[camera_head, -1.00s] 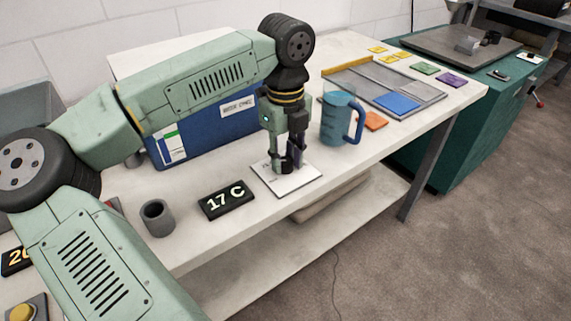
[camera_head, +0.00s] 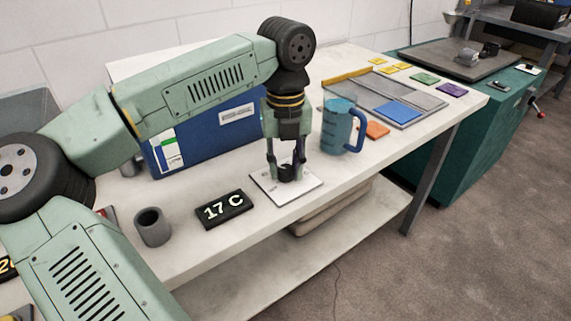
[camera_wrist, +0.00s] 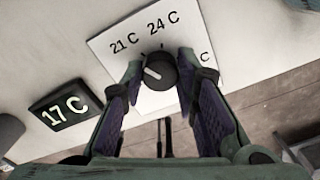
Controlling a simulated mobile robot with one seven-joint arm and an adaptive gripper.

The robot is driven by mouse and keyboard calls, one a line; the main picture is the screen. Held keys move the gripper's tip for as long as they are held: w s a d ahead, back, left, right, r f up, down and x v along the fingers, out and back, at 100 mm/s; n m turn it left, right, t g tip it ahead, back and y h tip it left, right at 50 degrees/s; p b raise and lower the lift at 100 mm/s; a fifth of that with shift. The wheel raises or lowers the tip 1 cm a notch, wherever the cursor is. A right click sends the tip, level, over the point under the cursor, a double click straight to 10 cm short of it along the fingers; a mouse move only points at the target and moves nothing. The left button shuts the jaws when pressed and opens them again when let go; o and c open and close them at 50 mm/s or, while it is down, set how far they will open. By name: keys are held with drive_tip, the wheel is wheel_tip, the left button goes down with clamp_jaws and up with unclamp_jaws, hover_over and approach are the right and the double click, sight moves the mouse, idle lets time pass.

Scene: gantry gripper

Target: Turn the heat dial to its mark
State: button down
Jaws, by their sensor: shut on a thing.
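The heat dial (camera_wrist: 160,72) is a dark round knob with a white pointer line, on a white plate (camera_wrist: 105,48) marked "21 C", "24 C" and a third label partly hidden by a finger. In the head view my gripper (camera_head: 287,172) points straight down over the plate (camera_head: 305,185), and the fingers partly hide the dial. A black sign (camera_head: 224,209) reading "17 C" lies beside the plate; it also shows in the wrist view (camera_wrist: 60,107).
A blue jug (camera_head: 338,128) and an orange tile (camera_head: 376,130) stand right of my gripper. A blue binder-like box (camera_head: 215,135) is behind. A grey cup (camera_head: 152,227) is at the left. The table's front edge is close to the plate.

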sight(286, 168)
drive_tip(key=shift+w+r, duration=0.1)
drive_tip(key=c, duration=1.2)
unclamp_jaws()
drive_tip(key=shift+c, duration=0.2)
wheel_tip(286, 168, up, 12)
